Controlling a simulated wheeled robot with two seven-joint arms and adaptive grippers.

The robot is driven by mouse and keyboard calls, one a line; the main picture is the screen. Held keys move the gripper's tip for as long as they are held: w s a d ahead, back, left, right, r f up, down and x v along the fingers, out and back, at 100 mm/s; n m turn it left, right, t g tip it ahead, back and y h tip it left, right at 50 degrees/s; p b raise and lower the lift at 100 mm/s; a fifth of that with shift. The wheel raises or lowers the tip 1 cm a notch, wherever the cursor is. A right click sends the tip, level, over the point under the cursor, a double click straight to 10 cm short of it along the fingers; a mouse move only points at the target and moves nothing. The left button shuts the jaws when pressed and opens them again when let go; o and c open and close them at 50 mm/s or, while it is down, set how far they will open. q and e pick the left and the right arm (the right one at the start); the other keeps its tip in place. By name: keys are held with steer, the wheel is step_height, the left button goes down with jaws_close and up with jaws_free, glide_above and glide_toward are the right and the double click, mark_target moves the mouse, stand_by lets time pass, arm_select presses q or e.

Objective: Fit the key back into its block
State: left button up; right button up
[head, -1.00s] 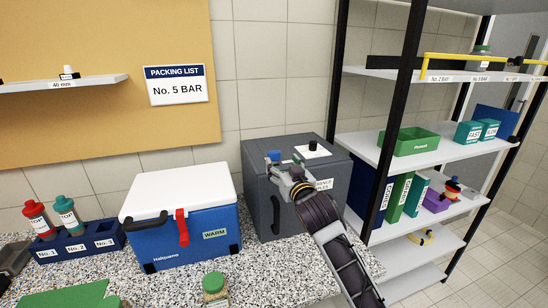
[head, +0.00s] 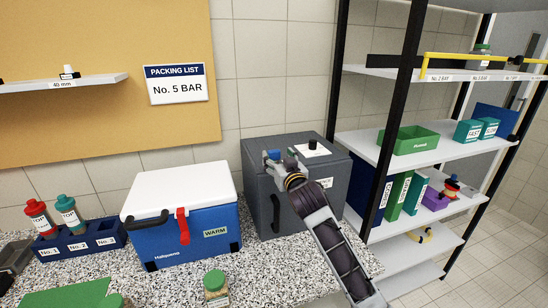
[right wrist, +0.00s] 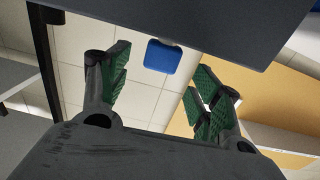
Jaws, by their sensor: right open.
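A small blue piece (head: 273,154), which looks like the key's head, shows at the top left of the grey cabinet (head: 262,190). In the right wrist view the blue head (right wrist: 162,57) hangs on a short grey stem beside a dark slab. My right gripper (head: 278,162) is at the cabinet's top front, close to the blue piece. In the right wrist view its green-padded fingers (right wrist: 160,88) are wide apart, with the blue head between them in the picture and nothing gripped. I cannot make out the key's block. My left gripper is not in view.
A blue cool box (head: 185,230) with a white lid stands left of the cabinet. A black knob on a white plate (head: 312,148) sits on the cabinet's top. A shelf rack (head: 400,150) stands close on the right. A green-lidded jar (head: 216,285) is at the front.

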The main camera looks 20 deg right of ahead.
mark_target(275, 154)
steer(key=shift+w+p, duration=0.55)
steer(key=shift+w, duration=2)
steer(key=c, duration=1.1)
steer(key=shift+r+b, duration=0.35)
steer(key=shift+r, duration=4.6)
steer(key=shift+s+f, duration=0.1)
